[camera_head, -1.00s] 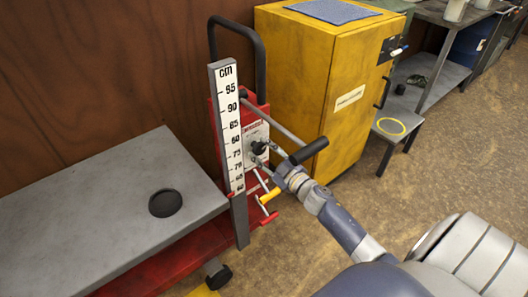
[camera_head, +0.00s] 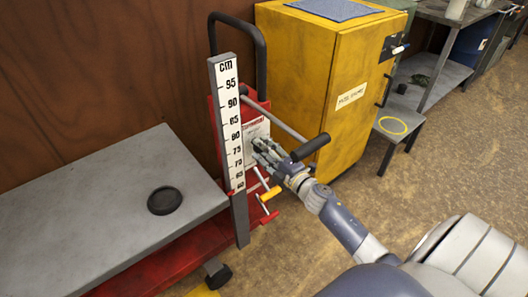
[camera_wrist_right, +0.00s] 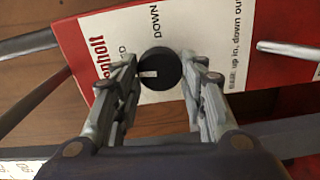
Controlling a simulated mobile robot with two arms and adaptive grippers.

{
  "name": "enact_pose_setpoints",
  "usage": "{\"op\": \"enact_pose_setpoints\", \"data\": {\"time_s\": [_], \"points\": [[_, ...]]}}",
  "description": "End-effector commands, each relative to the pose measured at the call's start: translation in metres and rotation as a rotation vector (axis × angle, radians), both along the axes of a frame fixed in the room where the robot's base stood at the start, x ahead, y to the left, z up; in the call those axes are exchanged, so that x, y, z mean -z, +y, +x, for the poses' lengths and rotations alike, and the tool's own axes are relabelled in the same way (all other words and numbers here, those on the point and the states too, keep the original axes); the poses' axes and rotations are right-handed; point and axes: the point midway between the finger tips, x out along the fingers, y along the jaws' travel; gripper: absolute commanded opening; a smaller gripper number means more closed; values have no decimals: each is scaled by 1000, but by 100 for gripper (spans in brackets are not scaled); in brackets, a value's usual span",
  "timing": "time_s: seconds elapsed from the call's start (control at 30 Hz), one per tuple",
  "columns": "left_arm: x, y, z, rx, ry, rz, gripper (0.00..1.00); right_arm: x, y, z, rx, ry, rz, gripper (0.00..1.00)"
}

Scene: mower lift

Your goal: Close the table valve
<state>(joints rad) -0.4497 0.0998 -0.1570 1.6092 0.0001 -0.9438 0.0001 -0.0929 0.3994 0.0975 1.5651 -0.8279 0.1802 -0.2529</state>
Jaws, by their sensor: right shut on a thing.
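The table valve is a round black knob with a white mark (camera_wrist_right: 160,69) on a white and red control panel (camera_head: 256,131). In the right wrist view the panel (camera_wrist_right: 215,40) shows the word "DOWN" above the knob. My right gripper (camera_head: 262,147) reaches the panel from the lower right in the head view. Its fingers (camera_wrist_right: 160,80) are on both sides of the knob and shut on it. The knob is hidden behind the fingers in the head view. My left gripper is not in view.
A grey lift table (camera_head: 110,210) with a black disc (camera_head: 164,200) stands at left. A cm scale (camera_head: 228,120) and a black-gripped lever (camera_head: 310,147) flank the panel. A yellow cabinet (camera_head: 315,85) stands behind.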

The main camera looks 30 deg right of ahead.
Motion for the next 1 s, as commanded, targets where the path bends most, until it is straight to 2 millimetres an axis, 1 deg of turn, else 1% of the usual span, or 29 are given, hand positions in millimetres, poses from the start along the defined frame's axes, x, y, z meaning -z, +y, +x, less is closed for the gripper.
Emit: {"op": "enact_pose_setpoints", "data": {"time_s": [0.3, 0.77, 0.8, 0.87, 0.9, 1.0], "points": [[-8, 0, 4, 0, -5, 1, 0, 1, 1, 0, -2, -8, -95, 15], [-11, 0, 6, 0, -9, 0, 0, 1, 1, 0, -3, -8, -107, 15], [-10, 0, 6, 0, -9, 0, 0, 1, 1, 0, -3, -8, -106, 43], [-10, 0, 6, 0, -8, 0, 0, 1, 1, 0, -2, -7, -106, 57], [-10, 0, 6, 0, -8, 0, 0, 1, 1, 0, -2, -7, -106, 59], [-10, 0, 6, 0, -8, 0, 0, 1, 1, 0, -2, -7, -105, 59]]}}
